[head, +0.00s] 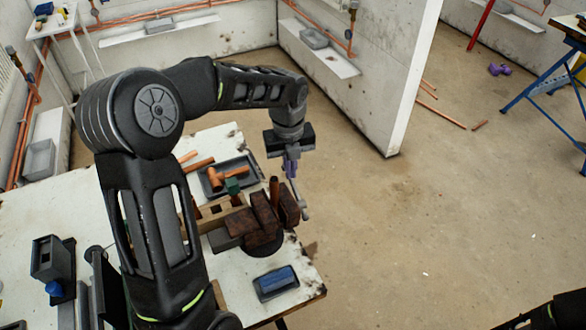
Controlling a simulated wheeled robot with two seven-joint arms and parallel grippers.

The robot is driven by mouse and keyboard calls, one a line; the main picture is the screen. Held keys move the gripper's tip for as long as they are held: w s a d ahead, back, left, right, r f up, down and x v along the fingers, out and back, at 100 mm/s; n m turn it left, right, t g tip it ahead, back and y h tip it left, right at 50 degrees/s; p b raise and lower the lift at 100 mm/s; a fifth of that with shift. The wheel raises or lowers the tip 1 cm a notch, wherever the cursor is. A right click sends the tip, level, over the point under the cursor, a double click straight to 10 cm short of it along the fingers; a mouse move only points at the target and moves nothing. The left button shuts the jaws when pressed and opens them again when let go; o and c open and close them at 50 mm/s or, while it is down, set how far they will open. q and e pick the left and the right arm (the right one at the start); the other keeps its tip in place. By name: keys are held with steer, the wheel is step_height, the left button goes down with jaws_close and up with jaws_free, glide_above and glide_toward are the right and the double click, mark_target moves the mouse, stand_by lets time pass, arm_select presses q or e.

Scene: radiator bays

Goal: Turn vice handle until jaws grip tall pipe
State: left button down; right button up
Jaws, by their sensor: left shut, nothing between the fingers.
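A rusty brown vice (262,220) stands at the right edge of the white workbench. A tall copper pipe (274,188) stands upright at its jaws; I cannot tell whether the jaws touch it. The grey vice handle (299,197) is a slim bar on the vice's right side, slanting down to the right. My left gripper (291,173) is shut and points down at the handle's upper end. Its fingers hold nothing; I cannot tell whether they touch the handle. My right gripper is out of view.
The white workbench (232,272) carries a dark tray (243,163) with copper fittings, a blue block in a small tray (276,282), and a grey bin (47,258) at left. A partition wall (375,70) stands behind. The floor to the right is mostly clear.

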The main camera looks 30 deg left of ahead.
arm_select(q)
steer(key=shift+w+a+f, duration=0.35)
steer(key=shift+a+f, duration=0.1)
steer(key=shift+a, duration=0.05)
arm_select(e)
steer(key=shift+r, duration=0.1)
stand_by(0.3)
